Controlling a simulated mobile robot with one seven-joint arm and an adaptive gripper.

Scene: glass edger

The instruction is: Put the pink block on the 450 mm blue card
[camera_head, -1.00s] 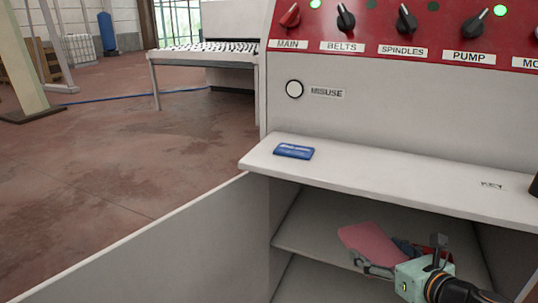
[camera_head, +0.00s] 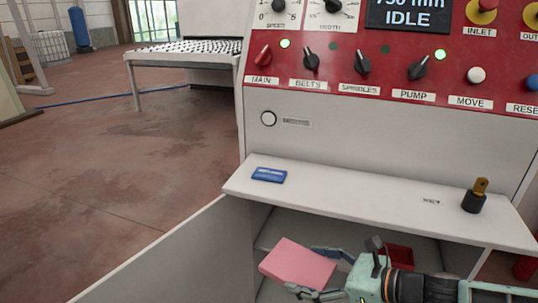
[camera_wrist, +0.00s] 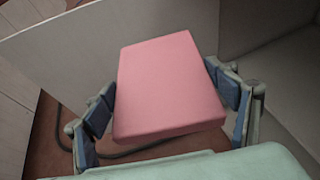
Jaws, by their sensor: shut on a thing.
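My gripper (camera_head: 303,269) is shut on the pink block (camera_head: 298,263), with a finger on either side of it. The block is a flat pink slab, held tilted at the open front of the cabinet below the ledge. In the wrist view the pink block (camera_wrist: 168,80) fills the space between the blue-padded fingers of my gripper (camera_wrist: 165,98). A small blue card (camera_head: 269,175) lies flat on the left end of the ledge, above and left of the block. Its print is too small to read, and nothing lies on it.
The white ledge (camera_head: 350,198) is clear between the blue card and a black holder with a brass key (camera_head: 476,198) at right. A red thing (camera_head: 398,256) sits in the cabinet behind my gripper. An open door panel (camera_head: 175,258) stands at the left.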

